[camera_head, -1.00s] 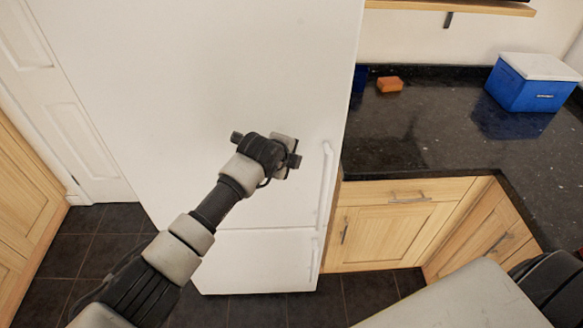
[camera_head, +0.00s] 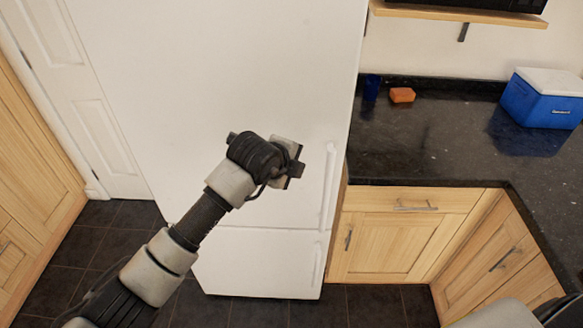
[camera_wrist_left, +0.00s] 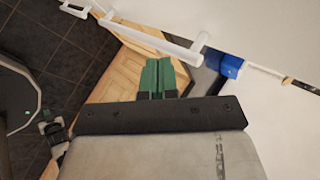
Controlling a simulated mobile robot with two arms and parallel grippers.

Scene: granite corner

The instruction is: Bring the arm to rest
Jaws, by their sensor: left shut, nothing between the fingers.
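My left gripper (camera_head: 290,163) is raised in front of the white fridge (camera_head: 250,60), to the left of its upper door handle (camera_head: 330,185). In the left wrist view its two green fingers (camera_wrist_left: 157,78) lie side by side, shut with nothing between them. The arm comes in from the lower left and is bent up toward the fridge. I cannot tell from the head view how far the gripper is from the door. My right gripper is not in the head view.
To the right of the fridge is a dark granite counter (camera_head: 440,140) over wooden cupboards (camera_head: 385,247). A blue cooler box (camera_head: 540,103), an orange block (camera_head: 402,95) and a dark blue object (camera_head: 371,88) stand on it. Dark floor tiles (camera_head: 260,312) lie in front of the fridge.

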